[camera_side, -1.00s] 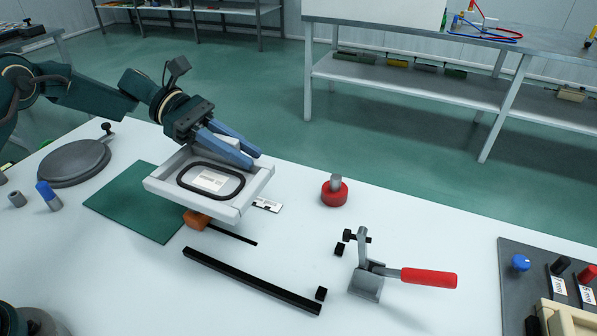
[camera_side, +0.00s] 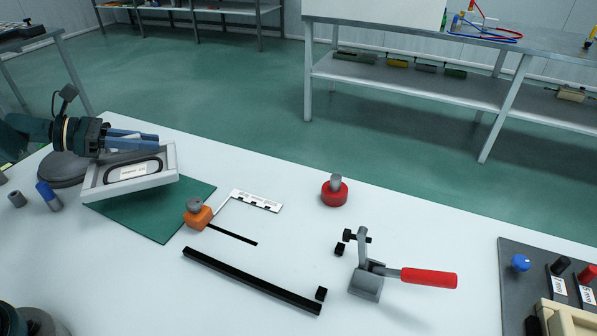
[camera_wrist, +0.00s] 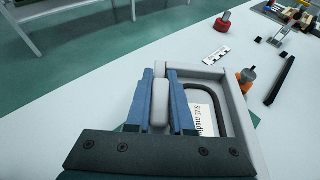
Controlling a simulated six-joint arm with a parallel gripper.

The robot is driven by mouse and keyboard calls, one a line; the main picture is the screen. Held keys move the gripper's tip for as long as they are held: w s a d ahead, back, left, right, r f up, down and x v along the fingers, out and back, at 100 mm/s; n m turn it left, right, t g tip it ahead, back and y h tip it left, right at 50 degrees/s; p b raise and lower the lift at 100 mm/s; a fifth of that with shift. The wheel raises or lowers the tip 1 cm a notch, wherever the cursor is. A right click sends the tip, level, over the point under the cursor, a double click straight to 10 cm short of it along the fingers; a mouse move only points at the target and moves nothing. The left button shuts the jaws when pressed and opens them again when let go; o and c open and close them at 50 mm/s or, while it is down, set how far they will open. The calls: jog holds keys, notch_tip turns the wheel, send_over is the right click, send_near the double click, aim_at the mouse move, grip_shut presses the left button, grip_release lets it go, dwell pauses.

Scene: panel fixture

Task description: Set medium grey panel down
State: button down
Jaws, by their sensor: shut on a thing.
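The medium grey panel (camera_side: 103,187) is a light grey tray-like frame with a black oval ring and a white printed label inside. My gripper (camera_side: 157,142) is shut on the panel's rim at its far side. The panel is held tilted above the left part of the green mat (camera_side: 165,222); I cannot tell whether its low edge touches the mat. In the wrist view the two blue fingers (camera_wrist: 162,105) pinch a light grey part of the panel (camera_wrist: 240,112), and part of the label shows beside them.
An orange block with a grey knob (camera_side: 198,214) and a white scale strip (camera_side: 256,201) lie right of the mat. A black bar (camera_side: 250,280), a red-handled clamp (camera_side: 370,280) and a red knob piece (camera_side: 335,191) stand further right.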

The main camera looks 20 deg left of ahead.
aim_at(152, 162)
jog(key=shift+f, duration=2.55)
jog(key=shift+d+f, duration=0.1)
jog(key=shift+f, duration=0.05)
jog(key=c, duration=0.8)
grip_release()
